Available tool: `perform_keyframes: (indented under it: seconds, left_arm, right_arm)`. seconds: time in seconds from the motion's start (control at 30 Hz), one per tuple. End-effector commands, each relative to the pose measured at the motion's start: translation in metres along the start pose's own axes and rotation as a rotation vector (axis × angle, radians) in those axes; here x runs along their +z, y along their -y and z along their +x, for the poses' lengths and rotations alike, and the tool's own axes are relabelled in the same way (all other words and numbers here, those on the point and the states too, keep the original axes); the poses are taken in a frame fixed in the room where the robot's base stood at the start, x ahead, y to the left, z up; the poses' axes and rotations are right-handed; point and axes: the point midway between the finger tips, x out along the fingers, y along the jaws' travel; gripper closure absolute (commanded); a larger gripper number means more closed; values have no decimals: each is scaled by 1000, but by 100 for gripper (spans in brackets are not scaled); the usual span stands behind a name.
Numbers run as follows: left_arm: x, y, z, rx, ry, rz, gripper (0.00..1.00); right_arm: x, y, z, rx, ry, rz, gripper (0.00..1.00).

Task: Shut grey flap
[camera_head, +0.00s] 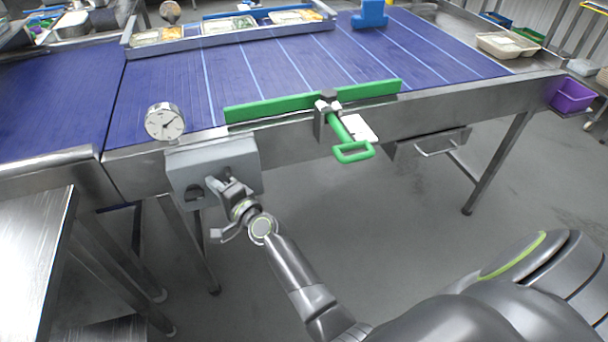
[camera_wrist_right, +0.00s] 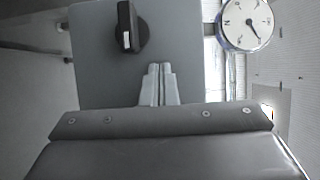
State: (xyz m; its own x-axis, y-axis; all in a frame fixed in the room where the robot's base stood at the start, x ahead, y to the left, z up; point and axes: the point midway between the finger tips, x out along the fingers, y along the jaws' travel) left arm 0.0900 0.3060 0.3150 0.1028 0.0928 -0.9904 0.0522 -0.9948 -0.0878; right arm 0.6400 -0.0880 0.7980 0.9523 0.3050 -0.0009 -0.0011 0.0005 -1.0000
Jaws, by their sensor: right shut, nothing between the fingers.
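A grey box (camera_head: 235,163) with a flat grey front sits on the metal front side of the conveyor, below a round white dial. I take its front to be the grey flap; I cannot tell whether it stands fully closed. In the right wrist view the grey panel (camera_wrist_right: 95,75) fills the upper middle, with a black knob (camera_wrist_right: 127,28) on it. My right gripper (camera_head: 216,184) is at the front of the box, beside the knob. Its fingers, also in the wrist view (camera_wrist_right: 158,72), are shut and empty, pointing at the panel. Touching or apart is unclear. My left gripper is not in view.
The dial (camera_head: 165,122) stands just above the box. A green bar (camera_head: 275,106) with a green handle (camera_head: 352,152) runs along the edge of the blue belt (camera_head: 270,65). A metal table (camera_head: 30,240) is at left. A small drawer (camera_head: 432,142) hangs to the right. The floor in front is open.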

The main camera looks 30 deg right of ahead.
Motion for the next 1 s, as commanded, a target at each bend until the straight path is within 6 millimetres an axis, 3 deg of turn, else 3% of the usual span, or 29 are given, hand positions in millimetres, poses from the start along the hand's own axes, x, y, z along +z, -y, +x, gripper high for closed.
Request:
perform_keyframes:
  seconds: [0.57,0.77,1.0]
  left_arm:
    - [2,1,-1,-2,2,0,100]
    - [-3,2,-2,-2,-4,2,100]
    - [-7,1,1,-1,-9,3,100]
  right_arm:
    - [0,4,-3,-8,-1,-1,100]
    - [0,3,-33,-5,-3,-1,100]
    - [0,0,-82,-3,-3,1,100]
